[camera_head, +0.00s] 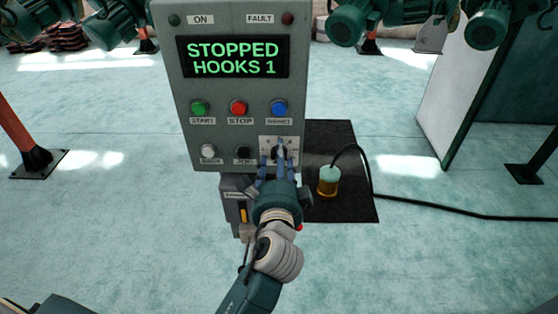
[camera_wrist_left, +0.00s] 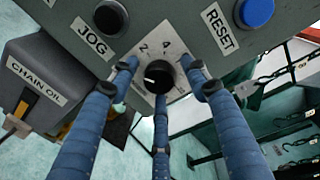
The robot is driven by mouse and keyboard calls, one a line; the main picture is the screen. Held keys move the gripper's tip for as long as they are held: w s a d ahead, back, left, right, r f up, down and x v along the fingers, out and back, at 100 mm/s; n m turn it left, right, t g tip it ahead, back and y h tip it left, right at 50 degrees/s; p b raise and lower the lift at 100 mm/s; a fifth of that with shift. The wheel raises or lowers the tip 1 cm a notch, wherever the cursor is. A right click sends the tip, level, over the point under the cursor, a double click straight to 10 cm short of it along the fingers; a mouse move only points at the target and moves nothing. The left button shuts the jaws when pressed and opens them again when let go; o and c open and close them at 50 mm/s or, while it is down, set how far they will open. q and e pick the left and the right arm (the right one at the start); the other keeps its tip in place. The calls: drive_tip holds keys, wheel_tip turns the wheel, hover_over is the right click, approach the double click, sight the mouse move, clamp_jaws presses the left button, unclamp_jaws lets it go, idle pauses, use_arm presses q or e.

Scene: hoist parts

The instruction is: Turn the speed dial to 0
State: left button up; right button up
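The black speed dial (camera_wrist_left: 159,77) sits on a white scale plate (camera_head: 279,143) at the lower right of the grey control panel (camera_head: 228,87). In the left wrist view the scale shows 2 and 4; its other marks are hidden or too small to read. A white mark on the dial's face points toward the picture's left. My left gripper (camera_head: 275,163) is at the dial, its three blue fingers spread around it. Gaps show between the side fingers and the dial; I cannot tell whether the lower finger touches it. My right gripper is not in view.
The display (camera_head: 233,57) reads STOPPED HOOKS 1. The blue reset button (camera_head: 279,108) is above the dial and the black jog button (camera_head: 244,152) is beside it. The chain oil box (camera_wrist_left: 50,78) is below the panel. A yellow-based container (camera_head: 328,181) stands on a dark mat.

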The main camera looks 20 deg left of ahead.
use_arm(q)
drive_tip(key=f+v, duration=0.1)
drive_tip(key=v, duration=1.1)
drive_tip(key=shift+r, duration=0.4)
